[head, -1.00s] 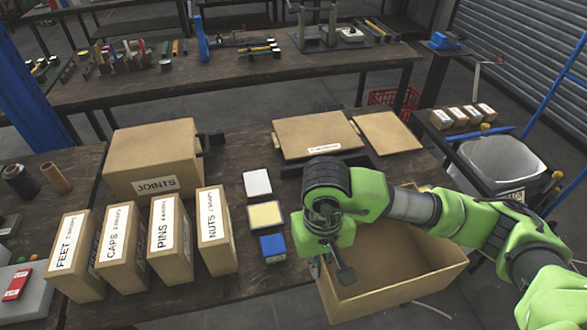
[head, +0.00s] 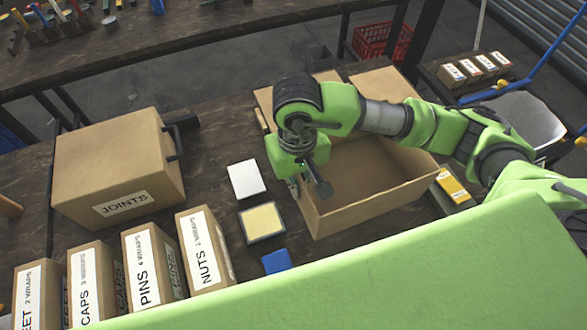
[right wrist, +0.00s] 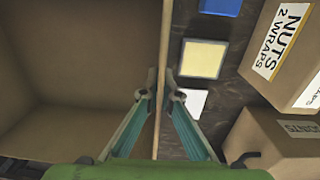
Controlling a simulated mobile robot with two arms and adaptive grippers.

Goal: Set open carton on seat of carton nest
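The open carton (head: 372,203) is a brown, empty box with its top open, in the middle right of the head view. My right gripper (head: 308,187) is at its left wall. In the right wrist view, the fingertips (right wrist: 160,88) lie on both sides of the carton's (right wrist: 75,60) wall, closed on it. The carton looks roughly level; whether its bottom touches anything is hidden. I cannot make out the carton nest now; the carton and my right arm cover the area behind it. My left gripper is out of view.
White (head: 245,179), yellow (head: 262,222) and blue (head: 276,262) blocks lie left of the carton. The JOINTS box (head: 120,165) and several labelled boxes, including NUTS (head: 205,250), stand farther left. A flat brown panel (head: 385,85) lies behind. A yellow box (head: 452,186) is at right.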

